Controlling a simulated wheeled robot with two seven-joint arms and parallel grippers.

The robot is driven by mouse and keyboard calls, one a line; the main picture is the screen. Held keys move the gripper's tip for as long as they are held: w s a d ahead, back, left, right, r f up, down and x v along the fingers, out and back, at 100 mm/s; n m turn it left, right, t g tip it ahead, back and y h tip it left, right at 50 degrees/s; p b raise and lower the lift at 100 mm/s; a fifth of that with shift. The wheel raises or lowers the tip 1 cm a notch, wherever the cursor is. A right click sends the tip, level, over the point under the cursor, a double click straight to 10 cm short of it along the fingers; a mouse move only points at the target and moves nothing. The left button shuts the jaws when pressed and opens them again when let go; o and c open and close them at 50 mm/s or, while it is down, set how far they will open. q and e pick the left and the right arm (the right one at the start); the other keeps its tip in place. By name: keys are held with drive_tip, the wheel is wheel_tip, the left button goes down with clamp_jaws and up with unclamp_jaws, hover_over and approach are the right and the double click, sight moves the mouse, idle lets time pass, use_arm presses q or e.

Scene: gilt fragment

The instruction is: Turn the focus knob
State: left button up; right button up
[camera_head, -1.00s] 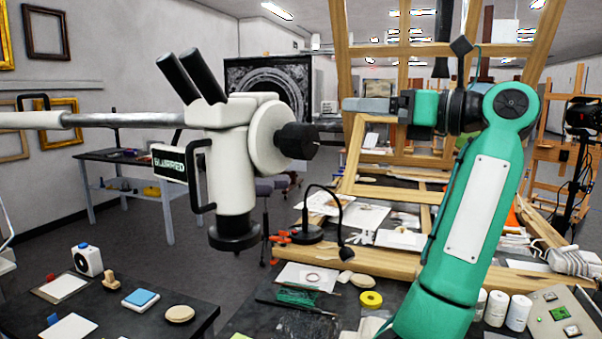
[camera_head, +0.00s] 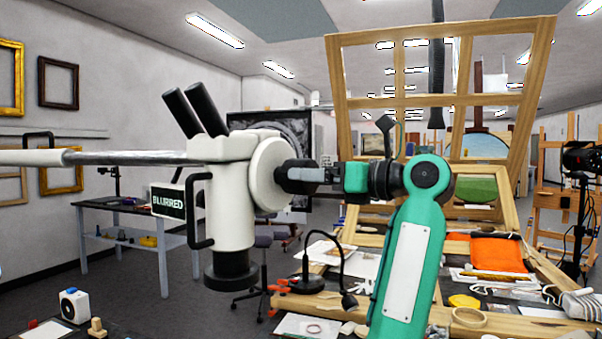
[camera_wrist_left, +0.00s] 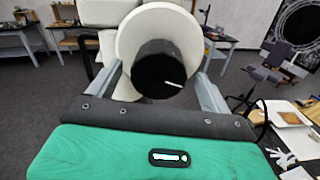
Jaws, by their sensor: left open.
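The white microscope (camera_head: 234,200) hangs from a horizontal arm at the left, with two black eyepieces on top. The black focus knob (camera_head: 298,189) sticks out to the right from a white disc. In the left wrist view the knob (camera_wrist_left: 150,70) faces me, with a short white line pointing right and slightly down. My left gripper (camera_head: 296,174), on the green arm, is open with its grey fingers on either side of the knob. I cannot tell whether they touch it. My right gripper is not in view.
A wooden easel frame (camera_head: 333,100) stands behind my arm. A black desk lamp (camera_head: 308,284) and papers lie on the bench below. A grey side table (camera_head: 164,250) stands at the back left. The space under the microscope looks clear.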

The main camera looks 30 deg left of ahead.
use_arm(q)
drive_tip(key=a, duration=0.3)
drive_tip(key=shift+a, duration=0.45)
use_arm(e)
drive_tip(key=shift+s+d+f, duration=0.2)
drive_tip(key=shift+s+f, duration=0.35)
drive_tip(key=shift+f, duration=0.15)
use_arm(q)
drive_tip(key=c, duration=0.9)
drive_tip(key=shift+c, duration=0.4)
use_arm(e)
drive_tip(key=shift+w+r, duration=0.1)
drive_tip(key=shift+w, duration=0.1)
